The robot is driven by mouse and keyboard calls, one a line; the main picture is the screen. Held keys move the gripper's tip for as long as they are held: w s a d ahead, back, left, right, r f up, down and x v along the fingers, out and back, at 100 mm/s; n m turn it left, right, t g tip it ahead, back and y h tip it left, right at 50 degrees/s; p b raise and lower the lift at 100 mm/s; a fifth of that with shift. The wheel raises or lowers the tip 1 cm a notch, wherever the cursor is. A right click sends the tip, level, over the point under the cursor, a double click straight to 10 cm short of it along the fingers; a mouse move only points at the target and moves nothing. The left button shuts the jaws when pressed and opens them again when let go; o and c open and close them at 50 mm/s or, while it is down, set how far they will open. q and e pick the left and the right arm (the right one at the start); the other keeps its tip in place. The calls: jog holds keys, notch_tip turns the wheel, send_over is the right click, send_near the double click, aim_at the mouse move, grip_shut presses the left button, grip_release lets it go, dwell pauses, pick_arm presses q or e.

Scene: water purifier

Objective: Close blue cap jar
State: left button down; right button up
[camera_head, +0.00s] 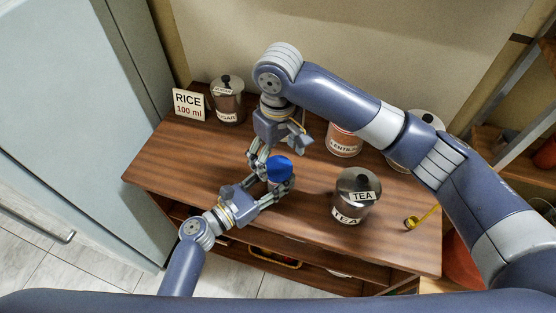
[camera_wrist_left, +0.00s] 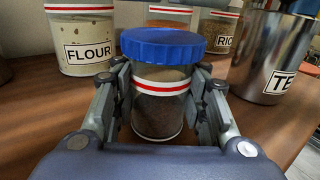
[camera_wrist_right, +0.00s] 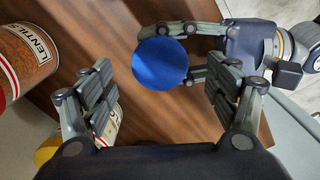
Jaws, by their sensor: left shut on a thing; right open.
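The blue cap (camera_head: 279,168) sits on top of a clear jar (camera_wrist_left: 158,112) with a dark filling and red-white bands, standing upright on the wooden cabinet. I cannot tell whether the cap is tight. My left gripper (camera_head: 272,186) is shut around the jar's body, below the cap; its fingers flank the jar in the left wrist view (camera_wrist_left: 158,110). My right gripper (camera_head: 279,148) is open just behind and above the cap. In the right wrist view, the blue cap (camera_wrist_right: 160,63) shows beyond and between the open fingers (camera_wrist_right: 155,95), apart from them.
A steel TEA canister (camera_head: 358,195) stands to the right of the jar. A LENTILS jar (camera_head: 345,141) is behind, partly under my right arm. A SUGAR canister (camera_head: 227,100) and a RICE card (camera_head: 188,104) are at the back left. The cabinet's left front (camera_head: 170,165) is clear.

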notch_tip(320, 180, up, 9)
jog(key=shift+r, duration=0.15)
pick_arm(q)
jog(key=c, duration=0.9)
grip_release()
jog(key=shift+o, duration=0.2)
jog(key=v, duration=1.2)
